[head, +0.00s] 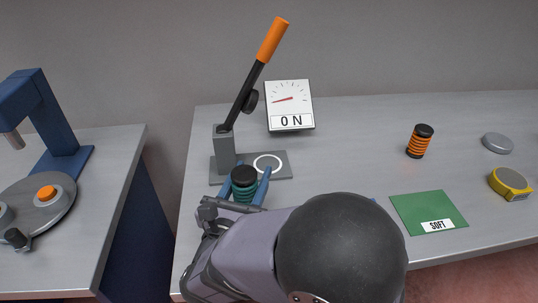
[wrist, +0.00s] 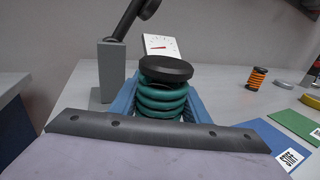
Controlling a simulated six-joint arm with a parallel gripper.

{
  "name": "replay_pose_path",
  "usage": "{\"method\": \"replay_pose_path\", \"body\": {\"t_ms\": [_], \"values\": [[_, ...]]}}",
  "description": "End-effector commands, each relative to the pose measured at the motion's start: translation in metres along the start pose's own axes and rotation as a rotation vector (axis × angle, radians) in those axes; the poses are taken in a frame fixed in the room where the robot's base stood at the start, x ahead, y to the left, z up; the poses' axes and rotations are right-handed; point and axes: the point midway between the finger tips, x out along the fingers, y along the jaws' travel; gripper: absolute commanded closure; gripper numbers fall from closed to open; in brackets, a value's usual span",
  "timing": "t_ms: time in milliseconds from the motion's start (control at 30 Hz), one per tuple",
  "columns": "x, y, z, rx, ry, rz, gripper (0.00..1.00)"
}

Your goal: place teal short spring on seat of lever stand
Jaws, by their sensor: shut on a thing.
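The teal short spring (head: 242,188) has a black cap and is upright between the blue fingers of my gripper (head: 246,186). In the wrist view the teal spring (wrist: 163,98) fills the middle, with a blue finger on each side. My gripper is shut on it. The lever stand (head: 224,150) is grey, with a raised black lever and an orange handle. Its seat, a white ring (head: 267,163) on the base plate, lies just beyond and to the right of the spring in the head view. In the wrist view the spring hides the seat.
A gauge (head: 290,105) reading "0 N" stands behind the stand. An orange spring (head: 420,141), a grey disc (head: 497,143), a yellow tape measure (head: 511,183) and a green "SOFT" mat (head: 428,211) are to the right. A blue "STIFF" mat (wrist: 271,143) shows in the wrist view.

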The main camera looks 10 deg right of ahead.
Motion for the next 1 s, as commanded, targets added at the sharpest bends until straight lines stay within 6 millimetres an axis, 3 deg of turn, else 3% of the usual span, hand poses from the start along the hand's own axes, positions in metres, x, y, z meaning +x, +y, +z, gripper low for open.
{"method": "replay_pose_path", "body": {"t_ms": [167,700,1000], "values": [[0.025,-0.002,0.001,-0.001,0.000,-0.007,0.85],[0.149,-0.002,0.002,-0.001,-0.001,-0.005,0.85],[0.177,0.000,0.001,0.000,-0.001,-0.001,0.85]]}}
